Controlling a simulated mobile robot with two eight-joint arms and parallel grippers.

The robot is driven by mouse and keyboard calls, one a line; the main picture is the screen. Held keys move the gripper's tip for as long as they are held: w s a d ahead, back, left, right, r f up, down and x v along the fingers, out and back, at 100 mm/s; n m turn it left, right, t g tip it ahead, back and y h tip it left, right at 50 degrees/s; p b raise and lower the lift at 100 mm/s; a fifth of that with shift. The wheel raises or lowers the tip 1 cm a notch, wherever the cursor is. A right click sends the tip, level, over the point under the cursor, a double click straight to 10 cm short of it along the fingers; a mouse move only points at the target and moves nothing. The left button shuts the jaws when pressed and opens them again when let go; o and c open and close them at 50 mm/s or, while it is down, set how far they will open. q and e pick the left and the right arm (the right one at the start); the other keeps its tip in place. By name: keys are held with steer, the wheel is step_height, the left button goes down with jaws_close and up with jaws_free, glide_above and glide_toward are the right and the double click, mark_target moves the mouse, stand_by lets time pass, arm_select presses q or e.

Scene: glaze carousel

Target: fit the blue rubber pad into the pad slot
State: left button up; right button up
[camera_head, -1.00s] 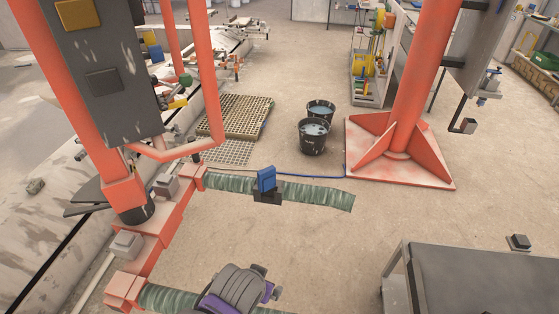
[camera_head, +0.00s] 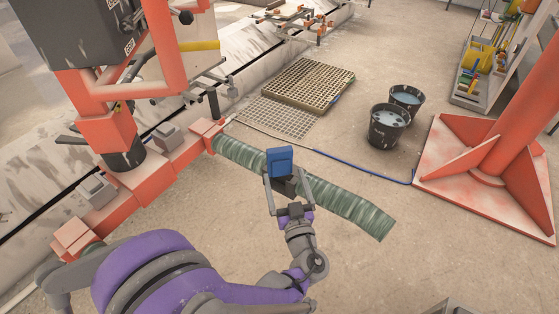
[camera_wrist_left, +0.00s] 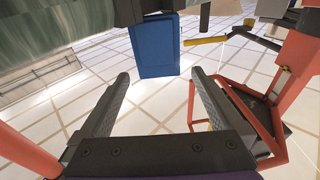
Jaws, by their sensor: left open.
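The blue rubber pad (camera_head: 280,161) stands upright on a black block on the green ribbed arm (camera_head: 348,207) in the head view. In the left wrist view the pad (camera_wrist_left: 157,46) hangs below the black block (camera_wrist_left: 128,12), just beyond my fingertips. My left gripper (camera_head: 281,182) is open, its two fingers pointing at the pad from the near side. In the left wrist view the gap of the left gripper (camera_wrist_left: 160,75) is empty and lines up with the pad. I cannot make out the pad slot. My right gripper is not in view.
An orange frame (camera_head: 125,195) carries the green arm at the left. Two black buckets (camera_head: 387,126) and a slatted grate (camera_head: 309,84) are on the floor behind. An orange column base (camera_head: 485,165) stands at the right. The floor at the lower right is mostly clear.

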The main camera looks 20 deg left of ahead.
mark_target(278, 148)
arm_select(q)
steer(key=x, duration=0.5)
steer(key=shift+r, duration=0.2)
steer(key=shift+x, duration=2.85)
steer(key=shift+d+r, duration=0.1)
steer(key=shift+r, duration=0.05)
